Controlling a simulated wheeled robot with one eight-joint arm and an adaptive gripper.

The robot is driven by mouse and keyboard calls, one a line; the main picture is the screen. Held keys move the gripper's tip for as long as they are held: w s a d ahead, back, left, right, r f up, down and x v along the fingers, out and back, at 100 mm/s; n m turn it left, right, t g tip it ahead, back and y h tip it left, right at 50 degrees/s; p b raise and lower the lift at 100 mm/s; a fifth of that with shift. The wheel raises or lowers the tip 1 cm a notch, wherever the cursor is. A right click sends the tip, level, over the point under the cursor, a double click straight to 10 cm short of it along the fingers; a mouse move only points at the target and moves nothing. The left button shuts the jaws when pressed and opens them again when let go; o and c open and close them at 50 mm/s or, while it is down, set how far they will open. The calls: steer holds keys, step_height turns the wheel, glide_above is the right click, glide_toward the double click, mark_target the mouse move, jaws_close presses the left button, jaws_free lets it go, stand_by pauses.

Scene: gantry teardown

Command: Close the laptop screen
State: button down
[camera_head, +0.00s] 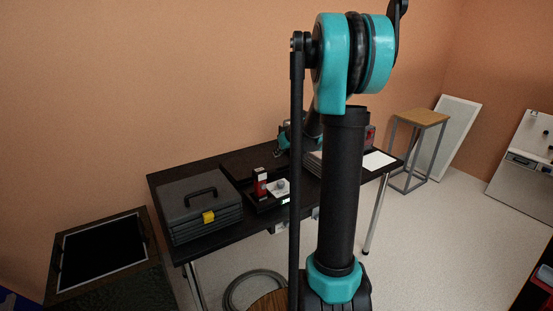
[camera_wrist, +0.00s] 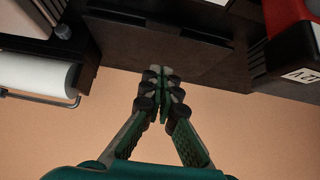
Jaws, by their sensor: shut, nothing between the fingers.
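My gripper (camera_wrist: 158,75) is shut and empty in the wrist view, its fingertips together in front of a dark brown flat panel (camera_wrist: 205,65). The panel may be the laptop, with a black ridged edge above it, but I cannot tell its screen from its base for certain. Whether the fingertips touch it is unclear. In the head view, my gripper (camera_head: 281,148) is small, over the back of the black table (camera_head: 160,184). A dark flat shape (camera_head: 245,162) lies left of it. My own arm hides much of the table's middle, and no lit screen shows clearly.
A grey case (camera_head: 200,205) with a yellow latch stands at the table's left. A red and black item (camera_head: 260,182) stands mid-table. The wrist view shows a white paper roll (camera_wrist: 35,72) at left and a labelled black box (camera_wrist: 290,55) at right. The wall is close behind.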

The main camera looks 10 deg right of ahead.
glide_above(270, 172)
steer(key=s, duration=0.2)
step_height(270, 172, down, 6)
steer(key=f, duration=0.3)
steer(key=shift+w+d+f, duration=0.2)
steer(key=shift+f, duration=0.5)
steer(key=shift+s+f, duration=0.15)
steer(key=shift+f, duration=0.6)
steer(key=shift+r, duration=0.15)
